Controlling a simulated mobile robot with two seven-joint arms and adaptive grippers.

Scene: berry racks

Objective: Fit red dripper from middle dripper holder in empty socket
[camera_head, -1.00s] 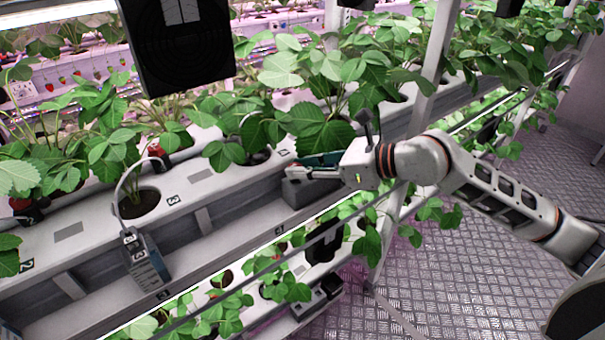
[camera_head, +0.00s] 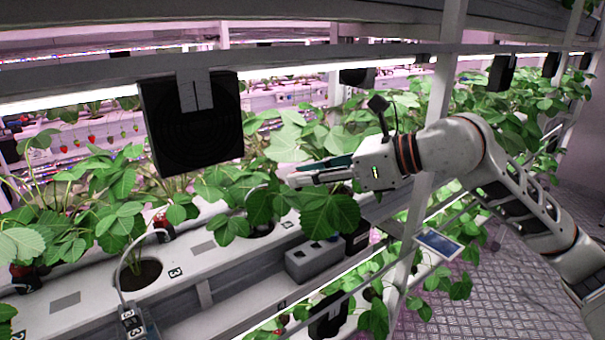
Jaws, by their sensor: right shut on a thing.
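My right gripper (camera_head: 292,178) comes in from the right and points left among the strawberry leaves. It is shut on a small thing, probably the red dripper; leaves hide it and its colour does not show. A grey dripper holder (camera_head: 313,262) with dark openings on top is fixed to the white gutter below the gripper, apart from it. Another holder (camera_head: 135,322), at the lower left, has a pale tube arching to a dark planting hole (camera_head: 138,274). I cannot make out which socket is empty. My left gripper is not in view.
The white gutter (camera_head: 85,275) runs diagonally under dense plants. A black fan box (camera_head: 193,125) hangs at the upper left. A white rack post (camera_head: 425,190) stands close by my right arm. Open metal floor (camera_head: 470,305) lies at the lower right.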

